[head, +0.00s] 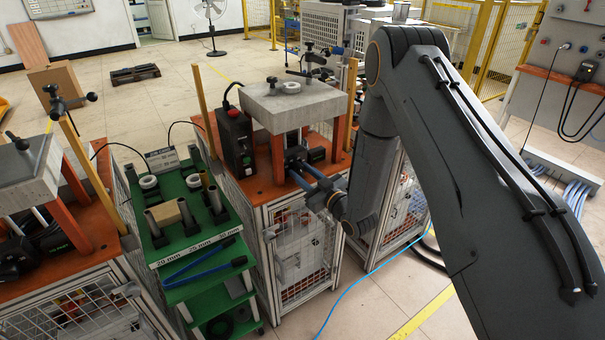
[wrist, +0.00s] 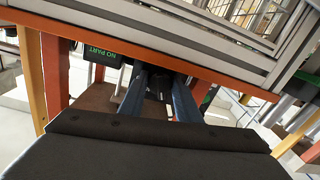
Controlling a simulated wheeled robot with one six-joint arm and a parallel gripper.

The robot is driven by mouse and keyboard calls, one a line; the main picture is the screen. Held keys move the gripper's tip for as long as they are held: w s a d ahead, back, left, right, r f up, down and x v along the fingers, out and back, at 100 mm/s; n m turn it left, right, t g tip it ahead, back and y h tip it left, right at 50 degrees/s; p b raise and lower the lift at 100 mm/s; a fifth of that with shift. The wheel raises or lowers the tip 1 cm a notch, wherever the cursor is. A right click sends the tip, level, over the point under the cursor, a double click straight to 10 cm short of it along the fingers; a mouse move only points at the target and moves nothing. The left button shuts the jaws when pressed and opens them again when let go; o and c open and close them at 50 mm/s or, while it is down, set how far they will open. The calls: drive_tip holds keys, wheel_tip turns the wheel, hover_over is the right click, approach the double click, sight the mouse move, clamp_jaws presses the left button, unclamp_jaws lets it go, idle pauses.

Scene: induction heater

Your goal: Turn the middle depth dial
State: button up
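The middle station has a grey block (head: 293,103) on orange posts. My gripper (head: 293,168) reaches in from the right, with two blue fingers pointing under this block. In the wrist view my gripper (wrist: 158,80) shows its blue fingers standing apart. A small dark part (wrist: 158,88) lies between the fingertips; it may be the middle depth dial, but I cannot tell for sure, nor whether the fingers touch it. A display reading NO PART (wrist: 105,50) appears upside down beside the left finger.
A black control box (head: 235,140) stands left of the block. A green cart (head: 200,245) with cylinders and blue tools stands further left, beside another station (head: 25,175). An orange table edge (wrist: 150,48) and metal frame lie close to the fingers. Floor shows free at front right.

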idle(0.3)
drive_tip(key=m+b, duration=0.1)
drive_tip(key=m, duration=0.2)
drive_tip(key=shift+m+b, duration=0.65)
drive_tip(key=shift+m, duration=0.75)
drive_tip(key=o, duration=1.1)
drive_tip(key=shift+c, duration=0.2)
drive_tip(key=shift+s, duration=0.1)
drive_tip(key=b+v, duration=0.2)
drive_tip(key=v, duration=0.5)
drive_tip(key=shift+s+d, duration=0.25)
